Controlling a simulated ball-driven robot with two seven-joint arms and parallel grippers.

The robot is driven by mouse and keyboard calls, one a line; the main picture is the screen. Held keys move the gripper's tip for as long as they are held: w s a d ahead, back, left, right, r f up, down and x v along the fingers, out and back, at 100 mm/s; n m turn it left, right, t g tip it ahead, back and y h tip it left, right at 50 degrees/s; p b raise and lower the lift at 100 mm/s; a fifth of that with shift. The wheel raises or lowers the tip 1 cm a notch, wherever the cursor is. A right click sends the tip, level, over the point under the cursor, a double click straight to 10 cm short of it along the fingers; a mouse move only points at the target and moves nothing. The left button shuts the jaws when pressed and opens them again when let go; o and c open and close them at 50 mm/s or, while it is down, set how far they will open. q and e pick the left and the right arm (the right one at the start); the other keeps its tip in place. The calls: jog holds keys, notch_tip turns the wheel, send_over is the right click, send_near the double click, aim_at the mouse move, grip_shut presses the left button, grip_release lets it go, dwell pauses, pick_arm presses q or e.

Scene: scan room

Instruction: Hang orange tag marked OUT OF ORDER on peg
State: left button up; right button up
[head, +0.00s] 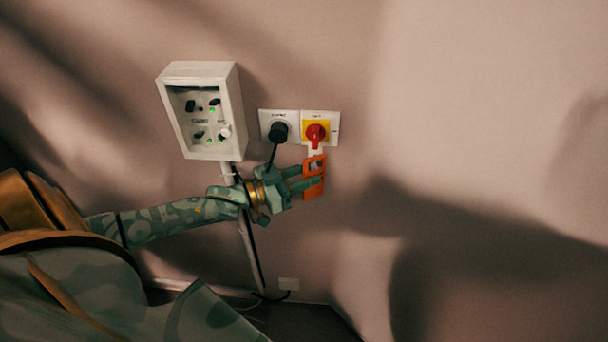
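The orange tag (314,188) is upright against the wall area just below the red rotary switch (316,133) on its yellow plate. My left gripper (306,178) reaches in from the left, and its fingertips are at the tag's left side, shut on it. The tag's lettering is too small to read. A small white piece (316,152) shows between the switch and the tag's top; I cannot tell whether this is the peg or whether the tag's top opening is around it. My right gripper is not in view.
A white control box (234,108) with green lights is on the wall at upper left. A black plug (278,132) sits in a socket beside the switch, and its cable hangs down behind my gripper. The wall right of the tag is bare.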

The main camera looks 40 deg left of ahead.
pick_arm(q)
jog(key=shift+a, duration=0.1)
jog(key=p+v, duration=0.2)
jog(key=v, duration=1.4)
jog(key=shift+s, duration=0.15)
